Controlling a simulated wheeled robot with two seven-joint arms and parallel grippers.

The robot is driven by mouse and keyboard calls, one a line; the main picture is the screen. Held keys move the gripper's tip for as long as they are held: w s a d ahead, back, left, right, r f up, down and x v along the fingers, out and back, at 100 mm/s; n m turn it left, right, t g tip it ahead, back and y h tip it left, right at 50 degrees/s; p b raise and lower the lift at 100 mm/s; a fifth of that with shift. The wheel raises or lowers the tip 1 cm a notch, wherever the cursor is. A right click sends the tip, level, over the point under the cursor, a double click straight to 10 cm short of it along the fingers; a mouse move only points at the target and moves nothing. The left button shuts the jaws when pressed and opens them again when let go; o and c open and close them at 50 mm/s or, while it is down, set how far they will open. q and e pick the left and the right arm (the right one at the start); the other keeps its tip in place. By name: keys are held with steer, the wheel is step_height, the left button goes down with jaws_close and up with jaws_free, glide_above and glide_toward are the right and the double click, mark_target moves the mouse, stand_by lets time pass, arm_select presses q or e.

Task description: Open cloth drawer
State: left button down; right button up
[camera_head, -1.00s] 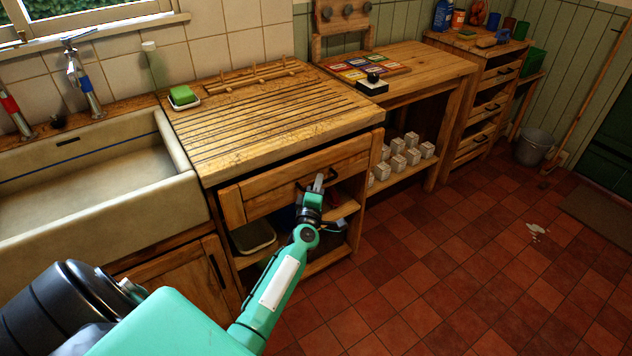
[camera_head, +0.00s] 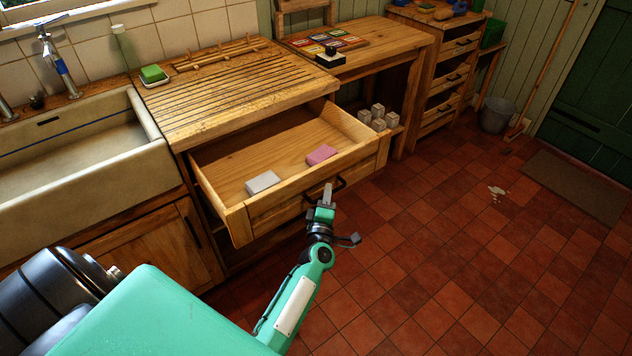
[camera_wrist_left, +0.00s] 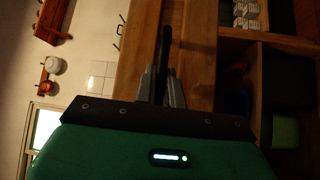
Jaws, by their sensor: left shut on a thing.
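The cloth drawer (camera_head: 262,160) is pulled well out from under the ridged wooden draining board. Inside lie a white folded cloth or block (camera_head: 263,182) and a pink one (camera_head: 321,155), apart from each other. The dark bar handle (camera_head: 338,187) is on the drawer front. My left gripper (camera_head: 327,196) is at this handle, shut on it. In the left wrist view, the fingers (camera_wrist_left: 161,85) close on either side of the dark handle (camera_wrist_left: 165,50), with the wooden drawer front behind. My right gripper is not in view.
The stone sink (camera_head: 80,150) is at the left, with a cupboard below. The draining board (camera_head: 225,95) carries a green sponge (camera_head: 152,73). A side table (camera_head: 385,45) stands to the right. The red tiled floor (camera_head: 440,220) is clear in front.

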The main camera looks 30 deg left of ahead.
arm_select(q)
steer(key=shift+s+d, duration=0.35)
steer(key=shift+d, duration=0.4)
steer(key=shift+s+d, duration=0.3)
steer(key=shift+d, duration=0.4)
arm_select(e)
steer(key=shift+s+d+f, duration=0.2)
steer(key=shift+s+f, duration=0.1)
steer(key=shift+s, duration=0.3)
arm_select(q)
steer(key=c, duration=1.5)
jaws_free()
steer(key=shift+p+v, duration=0.45)
steer(key=shift+v, duration=6.4)
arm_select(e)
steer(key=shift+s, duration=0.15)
